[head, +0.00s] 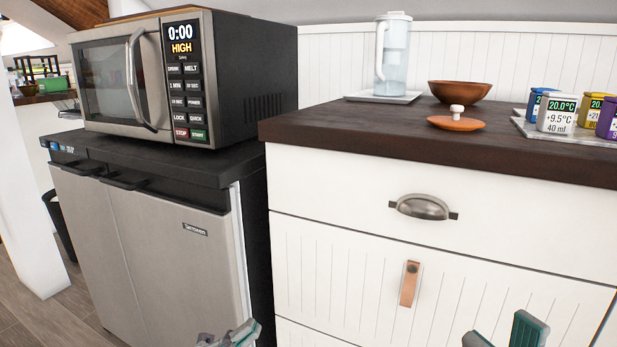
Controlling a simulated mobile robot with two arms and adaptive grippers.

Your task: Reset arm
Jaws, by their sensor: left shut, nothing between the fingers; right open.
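My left gripper (229,337) shows only its fingertips at the bottom edge of the head view, in front of the steel fridge. It is shut and holds nothing. My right gripper (503,335) shows at the bottom edge further right, in front of the white cabinet. Its fingers are apart and nothing is between them. The rest of both grippers and both arms are out of view.
A microwave (170,85) stands on the fridge (160,250). The white cabinet (440,190) has a dark top bearing a pitcher (393,55), a wooden bowl (459,93), an orange lid (455,124) and several labelled containers (557,115). A bin (57,225) stands left of the fridge.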

